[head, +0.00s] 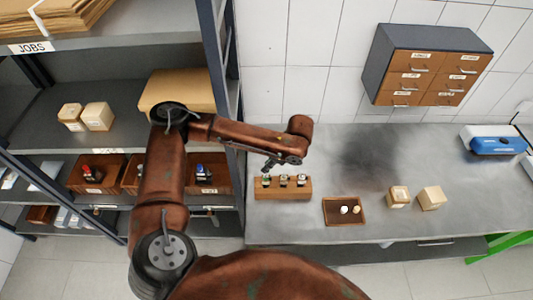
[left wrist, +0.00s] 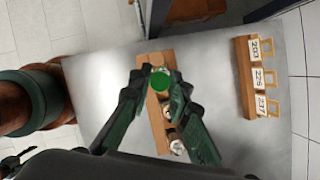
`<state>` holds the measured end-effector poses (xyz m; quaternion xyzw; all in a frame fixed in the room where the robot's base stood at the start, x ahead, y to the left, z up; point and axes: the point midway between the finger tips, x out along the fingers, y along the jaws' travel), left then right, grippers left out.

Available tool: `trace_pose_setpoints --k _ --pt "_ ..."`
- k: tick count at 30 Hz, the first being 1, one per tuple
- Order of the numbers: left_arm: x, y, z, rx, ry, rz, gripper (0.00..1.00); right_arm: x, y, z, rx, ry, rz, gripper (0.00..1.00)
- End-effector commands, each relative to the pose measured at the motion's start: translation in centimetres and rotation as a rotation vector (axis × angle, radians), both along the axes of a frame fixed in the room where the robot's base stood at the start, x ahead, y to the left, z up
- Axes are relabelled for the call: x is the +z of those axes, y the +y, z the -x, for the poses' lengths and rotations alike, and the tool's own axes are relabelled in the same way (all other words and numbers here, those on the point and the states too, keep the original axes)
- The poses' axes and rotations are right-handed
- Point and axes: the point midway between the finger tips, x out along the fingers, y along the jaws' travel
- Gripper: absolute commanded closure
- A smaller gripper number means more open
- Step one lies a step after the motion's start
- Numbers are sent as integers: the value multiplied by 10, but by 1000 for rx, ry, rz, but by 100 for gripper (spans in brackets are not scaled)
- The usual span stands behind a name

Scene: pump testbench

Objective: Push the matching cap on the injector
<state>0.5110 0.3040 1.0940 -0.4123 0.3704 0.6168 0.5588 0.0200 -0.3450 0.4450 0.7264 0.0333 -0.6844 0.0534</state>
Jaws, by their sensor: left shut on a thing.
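A wooden block (head: 283,194) on the grey bench holds a row of three small upright injectors (head: 284,181). My left gripper (head: 269,165) is above the block's left end. In the left wrist view, its fingers are shut on a round green cap (left wrist: 160,83). The block (left wrist: 155,122) runs beneath the fingers there, with two metallic injector tops (left wrist: 177,147) visible. The cap covers what lies under it; I cannot tell whether it touches an injector. A small brown tray (head: 331,219) right of the block holds a white cap and a brownish cap. My right gripper is not visible.
Two cream boxes (head: 431,198) stand right of the tray, and a blue device (head: 494,144) is at the far right. A rack with numbered tags (left wrist: 250,85) stands beside the block in the left wrist view. A shelf post (head: 215,80) rises near my left arm.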

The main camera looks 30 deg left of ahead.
Motion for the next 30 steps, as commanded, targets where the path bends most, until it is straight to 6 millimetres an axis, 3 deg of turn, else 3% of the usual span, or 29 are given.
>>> trace_pose_setpoints --k 3,7,13,21,30 --pt "11 10 -8 -156 -1 0 92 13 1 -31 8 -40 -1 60" --pt "14 13 -12 -250 1 2 92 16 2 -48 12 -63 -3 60" --pt "10 14 -14 -276 3 2 92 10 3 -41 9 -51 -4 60" --pt "-5 14 -14 -274 3 2 92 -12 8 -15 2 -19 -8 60" --pt "-25 14 -14 -273 2 3 92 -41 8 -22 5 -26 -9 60"
